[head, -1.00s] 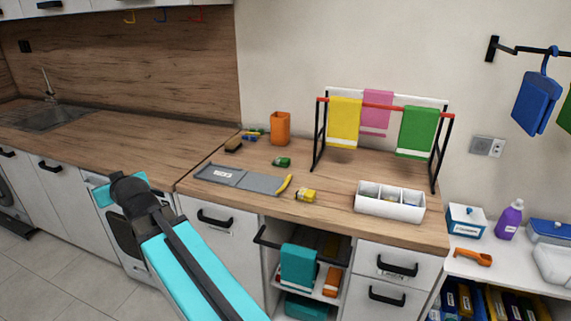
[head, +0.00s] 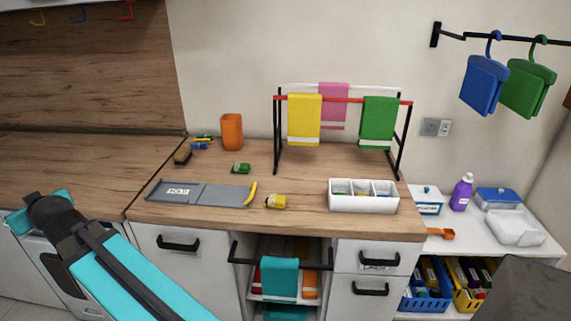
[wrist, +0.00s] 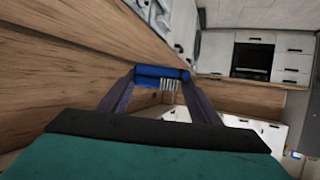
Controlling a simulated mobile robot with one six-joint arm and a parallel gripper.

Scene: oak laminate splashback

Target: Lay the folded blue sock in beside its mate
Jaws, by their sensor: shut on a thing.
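My gripper (wrist: 161,82) is shut on a folded blue sock (wrist: 155,72) with white stripes at one end, seen between the fingertips in the wrist view. In the head view my arm is at the lower left, and the gripper and held sock cannot be made out. A white box (head: 363,209) with three compartments stands near the counter's front right. Small coloured contents show inside, too small to tell which compartment holds a blue sock. A yellow folded bundle (head: 275,202) and a green one (head: 241,168) lie loose on the counter.
A grey folding board (head: 215,194) lies left of the yellow bundle, with a yellow curved item at its right end. A drying rack (head: 277,135) with towels stands behind the box. An orange cup (head: 232,132) and brush (head: 183,155) stand further back.

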